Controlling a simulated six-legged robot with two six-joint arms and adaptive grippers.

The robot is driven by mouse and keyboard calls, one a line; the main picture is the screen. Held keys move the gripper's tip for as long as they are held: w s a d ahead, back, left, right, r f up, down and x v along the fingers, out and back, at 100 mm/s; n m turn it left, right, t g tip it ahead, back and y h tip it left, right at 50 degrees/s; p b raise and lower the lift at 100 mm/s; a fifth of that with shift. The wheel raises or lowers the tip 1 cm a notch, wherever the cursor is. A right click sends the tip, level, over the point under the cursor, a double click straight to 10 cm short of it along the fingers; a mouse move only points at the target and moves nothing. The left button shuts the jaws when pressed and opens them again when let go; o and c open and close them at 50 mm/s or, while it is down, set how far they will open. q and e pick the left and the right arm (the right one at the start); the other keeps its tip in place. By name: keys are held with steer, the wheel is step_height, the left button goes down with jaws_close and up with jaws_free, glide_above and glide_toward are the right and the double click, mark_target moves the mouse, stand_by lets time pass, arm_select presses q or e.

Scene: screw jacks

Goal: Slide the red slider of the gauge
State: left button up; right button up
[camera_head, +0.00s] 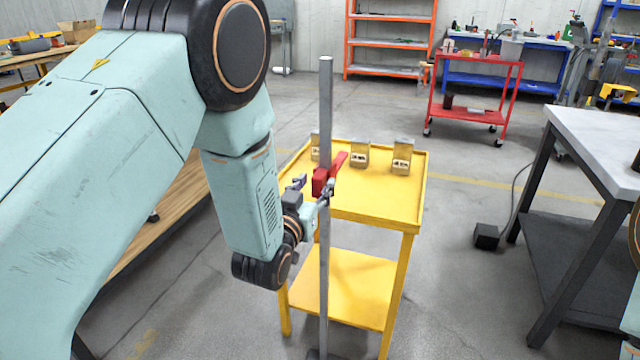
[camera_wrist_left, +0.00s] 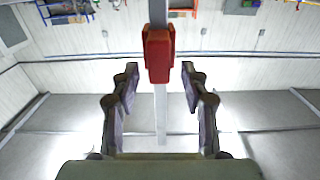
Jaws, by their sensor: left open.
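The gauge is a tall grey upright bar (camera_head: 325,110) in the middle of the head view. Its red slider (camera_head: 320,181) sits on the bar, with a red arm sticking out to the upper right. My left gripper (camera_head: 316,190) is at the slider's height, close to the bar. In the left wrist view the red slider (camera_wrist_left: 158,55) and the bar (camera_wrist_left: 160,110) show between the two spread fingers of my left gripper (camera_wrist_left: 160,75). A gap shows on both sides, so the fingers appear not to touch the slider. My right gripper is not in view.
A yellow cart (camera_head: 375,205) stands behind the bar, with several small metal blocks (camera_head: 402,157) on its top. A dark-legged table (camera_head: 600,135) is at the right and a wooden bench (camera_head: 165,215) at the left. A red cart (camera_head: 470,90) stands farther back.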

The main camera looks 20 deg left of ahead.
arm_select(q)
steer(key=shift+w+f, duration=0.1)
steer(key=shift+w, duration=1)
steer(key=shift+w+d, duration=0.15)
steer(key=shift+w, duration=0.3)
steer(key=shift+s, duration=0.1)
jaws_close()
